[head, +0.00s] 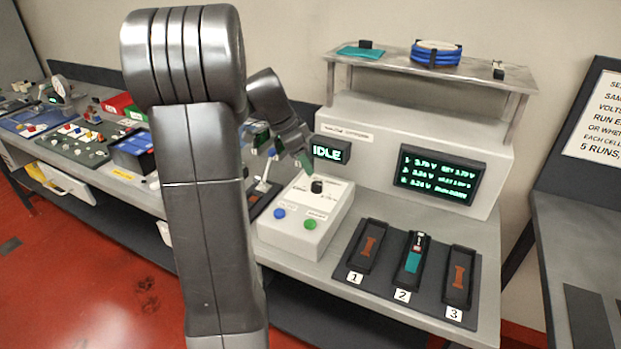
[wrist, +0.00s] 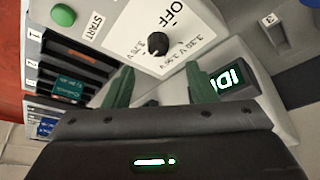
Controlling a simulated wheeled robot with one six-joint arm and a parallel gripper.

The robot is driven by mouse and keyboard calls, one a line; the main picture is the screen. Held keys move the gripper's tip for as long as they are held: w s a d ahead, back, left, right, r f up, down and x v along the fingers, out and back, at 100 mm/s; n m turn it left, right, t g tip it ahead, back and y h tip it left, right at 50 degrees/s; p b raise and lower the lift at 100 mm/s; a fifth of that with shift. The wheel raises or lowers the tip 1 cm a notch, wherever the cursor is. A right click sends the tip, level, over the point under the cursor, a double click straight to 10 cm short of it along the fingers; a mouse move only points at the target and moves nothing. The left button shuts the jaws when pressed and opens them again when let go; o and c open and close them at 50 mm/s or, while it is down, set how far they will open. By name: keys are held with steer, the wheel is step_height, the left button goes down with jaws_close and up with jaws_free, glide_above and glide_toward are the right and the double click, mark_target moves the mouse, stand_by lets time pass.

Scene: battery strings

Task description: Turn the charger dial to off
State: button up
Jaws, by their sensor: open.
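The charger dial (head: 317,186) is a small black knob on the sloped top of the white charger box (head: 325,222). In the wrist view the dial (wrist: 157,45) has a light pointer mark and the labels OFF, 3.75 V and others around it. I cannot tell for sure which label it points to. My gripper (wrist: 160,85) is open, with two green fingers apart and nothing between them. The dial lies just beyond the fingertips, roughly between them and apart from them. In the head view my gripper (head: 304,160) is partly hidden behind my arm, near the dial.
A display reading IDLE (head: 328,151) stands behind the box. A blue button (head: 279,213) and a green button (head: 310,224) are on its front. Bay 2 of the tray (head: 388,296) holds a teal cell (head: 413,260); bays 1 and 3 look empty. A shelf (head: 490,75) stands behind.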

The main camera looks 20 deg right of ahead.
mark_target(317, 184)
steer(key=x, duration=0.8)
steer(key=shift+s+d+p, duration=0.1)
steer(key=shift+s+p, duration=0.05)
steer(key=shift+p, duration=0.15)
steer(key=shift+c, duration=0.2)
steer(key=c, duration=0.9)
